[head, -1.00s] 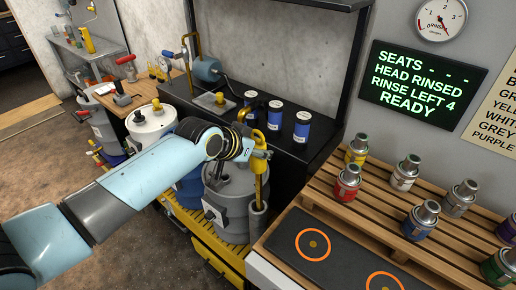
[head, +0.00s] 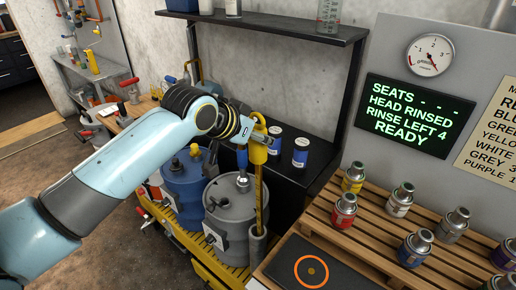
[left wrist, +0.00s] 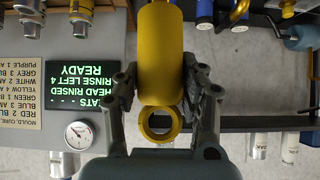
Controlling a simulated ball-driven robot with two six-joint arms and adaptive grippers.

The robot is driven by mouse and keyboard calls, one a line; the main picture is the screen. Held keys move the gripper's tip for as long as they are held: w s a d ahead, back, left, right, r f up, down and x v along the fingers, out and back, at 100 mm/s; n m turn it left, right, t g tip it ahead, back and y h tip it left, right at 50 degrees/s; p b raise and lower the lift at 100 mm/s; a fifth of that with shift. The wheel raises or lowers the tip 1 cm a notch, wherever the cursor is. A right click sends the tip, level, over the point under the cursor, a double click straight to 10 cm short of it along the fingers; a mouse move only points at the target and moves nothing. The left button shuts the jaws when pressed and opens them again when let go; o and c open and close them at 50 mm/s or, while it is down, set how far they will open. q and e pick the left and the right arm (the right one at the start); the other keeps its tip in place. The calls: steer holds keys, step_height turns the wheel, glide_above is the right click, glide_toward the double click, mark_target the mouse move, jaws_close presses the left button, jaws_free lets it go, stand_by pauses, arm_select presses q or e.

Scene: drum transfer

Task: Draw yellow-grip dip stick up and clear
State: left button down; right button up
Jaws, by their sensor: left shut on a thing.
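The dip stick's yellow grip (head: 258,153) is upright between the fingers of my left gripper (head: 263,139), which is shut on it. Its thin yellow stick (head: 259,200) hangs down beside the grey drum (head: 230,212) to the grey tube (head: 257,246). I cannot tell whether the lower tip is still inside the tube. In the left wrist view, the yellow grip (left wrist: 160,45) and its end ring (left wrist: 160,124) show between the two fingers of my left gripper (left wrist: 160,88). My right gripper is not in view.
A blue drum (head: 185,190) stands left of the grey drum on the yellow-edged platform. A wooden rack (head: 370,225) with several coloured canisters is at the right. A black shelf (head: 270,25) is above and behind. The sign (head: 415,115) reads "READY".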

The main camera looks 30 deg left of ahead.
arm_select(q)
steer(key=shift+r, duration=3.9)
